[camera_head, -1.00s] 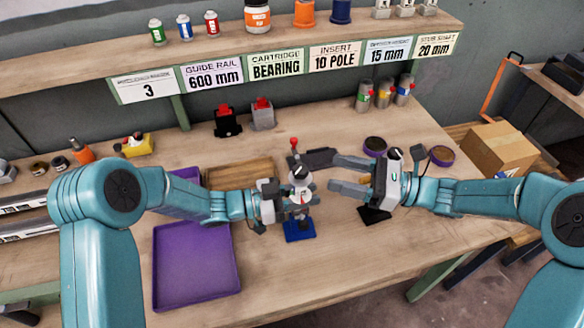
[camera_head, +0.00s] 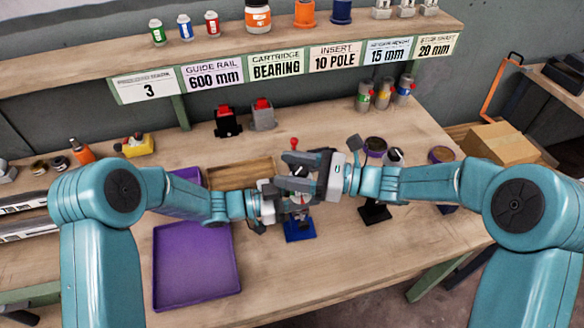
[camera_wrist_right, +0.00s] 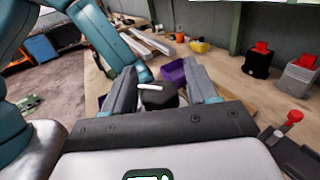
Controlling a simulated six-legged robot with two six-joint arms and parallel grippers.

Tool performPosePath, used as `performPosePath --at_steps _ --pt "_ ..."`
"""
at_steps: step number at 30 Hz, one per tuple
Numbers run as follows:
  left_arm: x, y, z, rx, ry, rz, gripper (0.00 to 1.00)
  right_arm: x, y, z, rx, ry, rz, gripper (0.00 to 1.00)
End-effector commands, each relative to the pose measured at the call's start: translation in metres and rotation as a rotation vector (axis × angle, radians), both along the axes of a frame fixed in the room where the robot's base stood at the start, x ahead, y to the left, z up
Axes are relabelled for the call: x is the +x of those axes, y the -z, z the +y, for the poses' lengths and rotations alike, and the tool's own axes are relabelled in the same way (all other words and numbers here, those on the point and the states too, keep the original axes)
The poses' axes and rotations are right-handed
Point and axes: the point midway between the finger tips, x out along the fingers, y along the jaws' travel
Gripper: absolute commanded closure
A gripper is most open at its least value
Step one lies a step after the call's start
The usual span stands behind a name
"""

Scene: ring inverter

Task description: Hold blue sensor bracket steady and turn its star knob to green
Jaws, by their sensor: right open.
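The blue sensor bracket (camera_head: 300,231) stands on the bench at the centre of the head view, its blue base showing. My left gripper (camera_head: 286,203) is at the bracket's body from the left; its fingertips are too small and covered to tell its grip. My right gripper (camera_head: 294,172) is open at the bracket's top. In the right wrist view, the black star knob (camera_wrist_right: 158,96) with a white pointer line lies between the two open fingers (camera_wrist_right: 160,88), with gaps visible beside it. The green mark is not visible.
A purple tray (camera_head: 195,265) lies left of the bracket. Another bracket with a black base (camera_head: 376,213) stands to the right. A red-topped lever (camera_head: 294,143) is behind the gripper. The front of the bench is clear.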

Motion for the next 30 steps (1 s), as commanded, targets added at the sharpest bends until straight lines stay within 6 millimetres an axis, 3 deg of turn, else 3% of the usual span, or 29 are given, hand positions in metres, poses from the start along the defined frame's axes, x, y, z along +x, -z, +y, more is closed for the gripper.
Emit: performPosePath --at_steps 6,11,20,30 --pt "-0.0001 0.0000 -0.0001 0.000 0.000 0.000 1.00 0.0001 0.0000 0.0002 0.000 0.000 0.000 0.45" --pt "-0.0001 0.0000 -0.0001 0.000 0.000 0.000 1.00 0.0000 -0.0001 0.0001 0.000 0.000 0.000 0.97" --pt "0.0001 0.0000 0.0000 0.000 0.000 0.000 1.00 0.0002 -0.0006 0.0004 0.002 0.025 -0.001 0.97" --pt "-0.0001 0.0001 -0.0001 0.000 0.000 0.000 1.00 0.0027 -0.0019 0.0002 0.006 0.225 0.000 0.98"
